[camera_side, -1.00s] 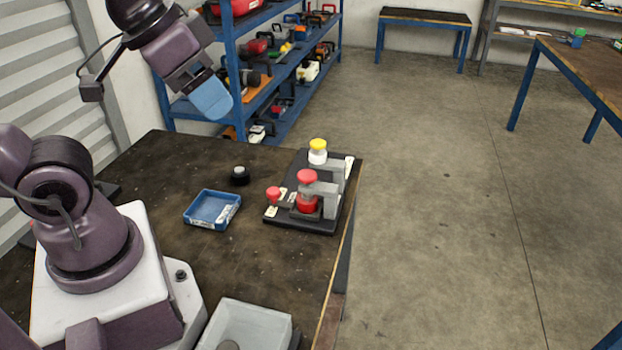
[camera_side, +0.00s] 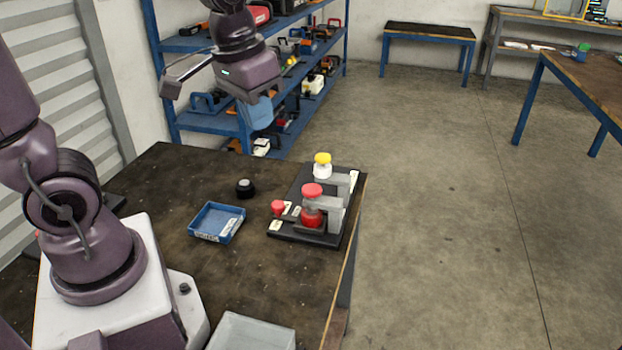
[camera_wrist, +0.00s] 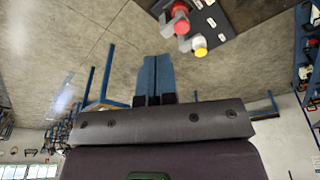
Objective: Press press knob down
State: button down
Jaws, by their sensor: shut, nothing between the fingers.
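A black board (camera_side: 297,188) lies on the dark table near its right edge. On it stands a red-topped press knob (camera_side: 312,190) over a red body, beside a grey bracket. Behind it is a yellow-topped knob (camera_side: 322,158) on a white body. A smaller red knob (camera_side: 278,207) sticks out at the board's left. My gripper (camera_side: 257,122), with blue fingers, is shut and empty, in the air up and left of the knobs. In the wrist view, the shut fingers (camera_wrist: 156,62) point toward the floor, with the red knob (camera_wrist: 182,27) and yellow knob (camera_wrist: 200,52) above right.
A blue tray (camera_side: 204,236) and a black round piece (camera_side: 245,188) sit left of the board. A grey bin (camera_side: 252,334) stands at the table's front. A blue shelf rack (camera_side: 160,80) with tools stands behind the table.

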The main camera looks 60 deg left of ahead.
aim_at(311, 189)
jog(key=w+a+f+n+g, duration=0.1)
jog(key=w+a+f+n, duration=0.1)
jog(key=w, duration=0.4)
jog(key=w+a+f+n+g, duration=0.1)
jog(key=w+a+f+n, duration=0.2)
jog(key=w, duration=0.3)
jog(key=shift+a+f+n, duration=0.3)
jog(key=shift+a+n, duration=0.25)
jog(key=shift+n, duration=0.35)
notch_tip(311, 189, down, 14)
jog(key=shift+f, duration=0.1)
jog(key=shift+f, duration=0.9)
